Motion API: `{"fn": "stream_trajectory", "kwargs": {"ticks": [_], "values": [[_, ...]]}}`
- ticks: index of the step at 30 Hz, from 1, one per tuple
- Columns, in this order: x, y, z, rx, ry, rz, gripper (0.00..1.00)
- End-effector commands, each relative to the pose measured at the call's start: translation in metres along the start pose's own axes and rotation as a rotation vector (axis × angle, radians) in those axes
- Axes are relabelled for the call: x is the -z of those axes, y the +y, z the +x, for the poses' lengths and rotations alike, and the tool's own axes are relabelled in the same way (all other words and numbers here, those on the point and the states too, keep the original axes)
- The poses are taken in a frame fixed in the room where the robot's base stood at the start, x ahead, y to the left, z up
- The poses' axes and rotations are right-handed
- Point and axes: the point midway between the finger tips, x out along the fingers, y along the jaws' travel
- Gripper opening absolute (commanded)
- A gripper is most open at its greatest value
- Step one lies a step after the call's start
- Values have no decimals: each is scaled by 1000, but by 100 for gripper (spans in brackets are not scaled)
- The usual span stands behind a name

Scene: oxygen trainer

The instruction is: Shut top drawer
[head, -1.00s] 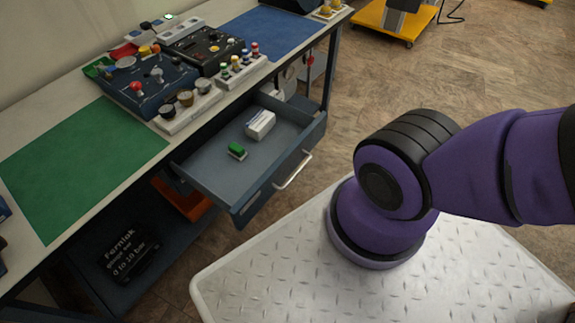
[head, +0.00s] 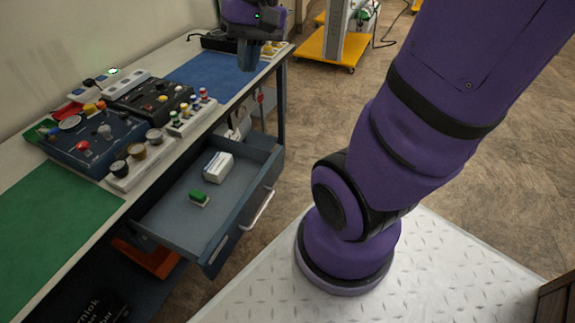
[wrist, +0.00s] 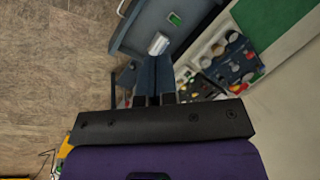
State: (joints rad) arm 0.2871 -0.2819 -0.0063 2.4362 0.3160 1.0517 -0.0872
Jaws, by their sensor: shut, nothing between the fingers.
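The top drawer (head: 228,180) of the workbench is pulled out. It is a blue-grey open box with a silver bar handle (head: 257,210) on its front. A white box (head: 218,167) and a small green block (head: 199,199) lie inside it. My gripper (head: 248,66) is shut and empty, pointing down over the far end of the bench, beyond the drawer and apart from it. In the wrist view the shut fingers (wrist: 154,68) show below the drawer (wrist: 145,33), with the white box (wrist: 158,44) near the tips in the picture.
The bench top carries a dark control panel (head: 82,146), several knobs and jars, a green mat (head: 60,225) and a blue mat (head: 215,75). A yellow wheeled stand (head: 330,48) is at the back. Floor to the right of the drawer front is open, up to my white deck.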

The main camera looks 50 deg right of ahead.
Motion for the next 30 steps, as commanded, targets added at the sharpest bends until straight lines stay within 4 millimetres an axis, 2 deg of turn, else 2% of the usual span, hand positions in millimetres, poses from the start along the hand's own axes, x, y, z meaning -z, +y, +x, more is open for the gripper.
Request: {"fn": "stream_trajectory", "kwargs": {"ticks": [3,14,23,30], "values": [[20,12,15,59,-86,101,0],[71,57,62,284,-293,398,0],[106,108,107,511,-419,651,0],[126,158,149,712,-484,854,0]]}}
